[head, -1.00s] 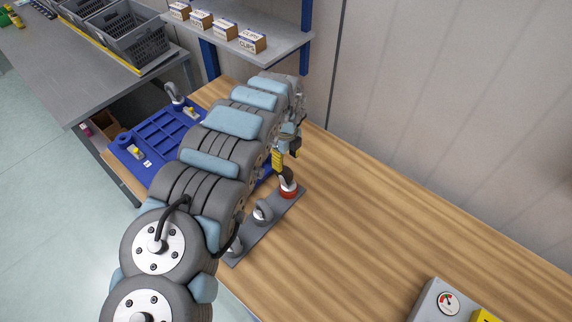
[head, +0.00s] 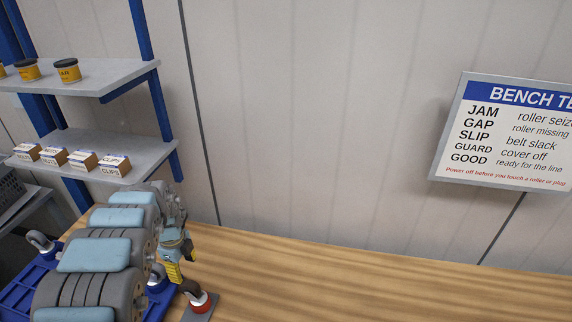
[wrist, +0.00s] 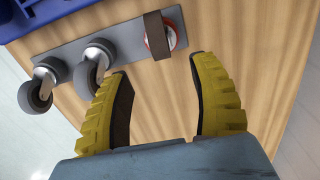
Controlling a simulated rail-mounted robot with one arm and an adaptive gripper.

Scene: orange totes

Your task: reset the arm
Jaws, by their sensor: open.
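My gripper (wrist: 164,108) shows in the wrist view with its two yellow ridged fingers spread apart and nothing between them. It hangs over the wooden bench top (wrist: 255,60). Ahead of the fingers lies a grey strip (wrist: 122,42) bearing two grey casters (wrist: 96,62) and a red round piece with a brown block across it (wrist: 160,35). In the head view my arm reaches in at the lower left, and the gripper (head: 173,272) points down beside the red-based piece (head: 199,300). The fingertips are partly hidden there.
A blue tray (head: 25,297) is at the lower left, with a caster at its edge. Shelves with small cartons (head: 112,165) and jars (head: 67,70) stand behind. A sign (head: 500,130) hangs on the wall. The bench to the right (head: 380,290) looks clear.

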